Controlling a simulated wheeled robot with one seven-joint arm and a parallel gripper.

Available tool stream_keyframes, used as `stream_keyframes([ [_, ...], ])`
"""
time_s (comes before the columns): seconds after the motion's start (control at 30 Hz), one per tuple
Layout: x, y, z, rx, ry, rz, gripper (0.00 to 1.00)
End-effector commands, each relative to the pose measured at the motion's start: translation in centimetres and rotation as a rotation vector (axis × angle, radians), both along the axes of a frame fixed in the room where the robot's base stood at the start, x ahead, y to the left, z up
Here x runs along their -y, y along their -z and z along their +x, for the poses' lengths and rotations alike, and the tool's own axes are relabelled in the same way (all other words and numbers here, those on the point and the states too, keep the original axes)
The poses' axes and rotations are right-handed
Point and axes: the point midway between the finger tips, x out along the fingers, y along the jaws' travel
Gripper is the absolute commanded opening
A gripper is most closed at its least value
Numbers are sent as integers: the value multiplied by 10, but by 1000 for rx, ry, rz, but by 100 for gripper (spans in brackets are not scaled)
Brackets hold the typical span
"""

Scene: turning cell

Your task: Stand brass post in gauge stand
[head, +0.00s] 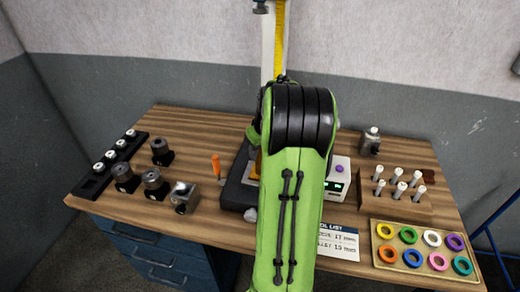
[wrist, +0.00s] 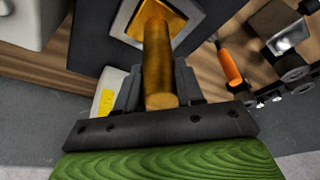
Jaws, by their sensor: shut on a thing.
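The brass post (wrist: 160,70) is between the jaws of my gripper (wrist: 157,88) in the wrist view. The gripper is shut on it. The post's far end meets a square, pale-rimmed seat with a golden inside (wrist: 128,20), on a dark block (wrist: 90,45) that looks like the gauge stand. I cannot tell whether the end is inside the seat or just over it. In the head view the dark base (head: 236,192) shows left of my green arm, which hides the gripper and most of the post.
An orange-handled tool (head: 215,166) stands left of the base. Dark holders (head: 152,182) and a metal block (head: 184,197) are further left. A device with a purple button (head: 338,182), a wooden rack of pegs (head: 420,204) and a tray of coloured rings (head: 424,276) are at right.

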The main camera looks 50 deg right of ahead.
Motion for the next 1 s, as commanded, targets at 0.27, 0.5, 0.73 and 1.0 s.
stream_keyframes([
  [0.27,1,-2,1,3,0,-4,67],
  [0.5,-1,1,-1,-4,0,4,67],
  [0.73,-3,-37,-10,2,3,-5,67],
  [1.0,-11,-112,-31,2,2,-5,67],
])
